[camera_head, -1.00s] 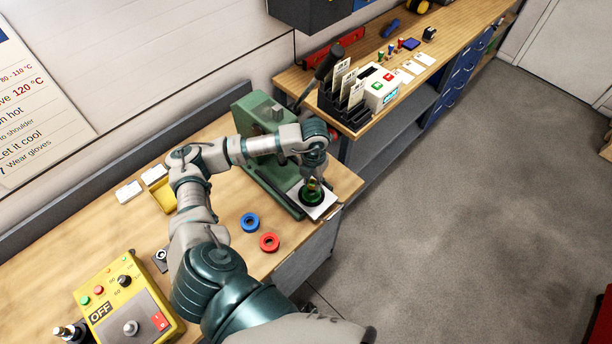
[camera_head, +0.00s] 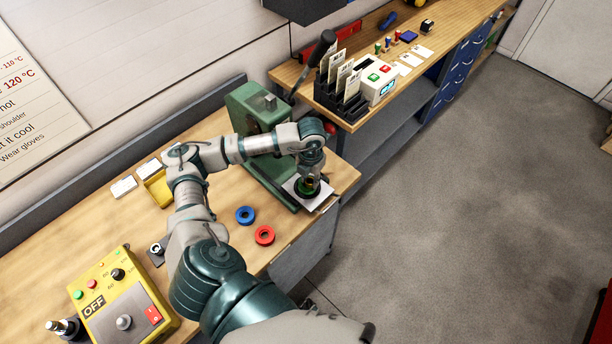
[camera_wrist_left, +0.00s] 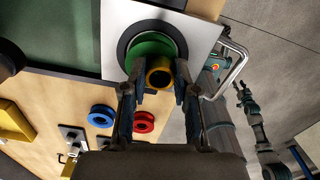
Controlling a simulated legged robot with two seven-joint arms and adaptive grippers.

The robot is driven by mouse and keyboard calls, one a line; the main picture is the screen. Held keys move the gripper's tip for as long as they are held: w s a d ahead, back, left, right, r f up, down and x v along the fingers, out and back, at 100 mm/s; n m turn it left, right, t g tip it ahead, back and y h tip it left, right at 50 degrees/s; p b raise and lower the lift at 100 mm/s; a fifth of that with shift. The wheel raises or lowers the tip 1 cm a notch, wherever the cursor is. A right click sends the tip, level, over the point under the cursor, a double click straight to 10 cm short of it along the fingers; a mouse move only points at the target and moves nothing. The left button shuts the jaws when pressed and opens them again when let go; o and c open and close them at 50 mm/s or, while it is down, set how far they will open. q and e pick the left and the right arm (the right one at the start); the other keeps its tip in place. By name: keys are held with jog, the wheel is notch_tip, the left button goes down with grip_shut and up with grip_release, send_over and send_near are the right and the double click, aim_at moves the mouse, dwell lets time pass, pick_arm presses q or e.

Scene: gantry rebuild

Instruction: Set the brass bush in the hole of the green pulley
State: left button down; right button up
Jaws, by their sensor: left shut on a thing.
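The green pulley (camera_wrist_left: 150,46) sits in a dark round seat on a white plate (camera_wrist_left: 113,20) by the green press (camera_head: 262,108). It also shows in the head view (camera_head: 307,193), partly under my gripper. My left gripper (camera_wrist_left: 157,92) is shut on the brass bush (camera_wrist_left: 159,75), a yellow ring with a dark bore. In the left wrist view the bush overlaps the near part of the pulley and hides its hole. I cannot tell how high the bush is above it. In the head view my left gripper (camera_head: 311,176) hides most of the bush. My right gripper (camera_wrist_left: 243,92) appears small in the left wrist view.
A blue ring (camera_head: 245,215) and a red ring (camera_head: 265,235) lie on the bench left of the plate. A yellow control box (camera_head: 124,303) stands at the near left. The press has a dark lever handle (camera_head: 322,48). A card rack (camera_head: 343,92) stands on the farther bench.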

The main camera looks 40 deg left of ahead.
pick_arm(q)
jog(key=shift+d+f, duration=0.1)
jog(key=shift+d, duration=0.2)
jog(key=shift+s, duration=0.1)
jog(key=shift+a+f, duration=0.1)
jog(key=shift+a, duration=0.35)
jog(key=c, duration=0.8)
grip_release()
jog(key=shift+s+a+f, duration=0.1)
jog(key=shift+a+f, duration=0.15)
jog(key=shift+a, duration=0.55)
jog(key=shift+d+r, duration=0.15)
jog(key=shift+d, duration=0.6)
jog(key=shift+d+r, duration=0.1)
jog(key=shift+r, duration=0.1)
jog(key=shift+w+r, duration=0.2)
jog(key=shift+r, duration=5.65)
pick_arm(e)
jog(key=shift+d+f, duration=0.15)
jog(key=shift+f, duration=0.05)
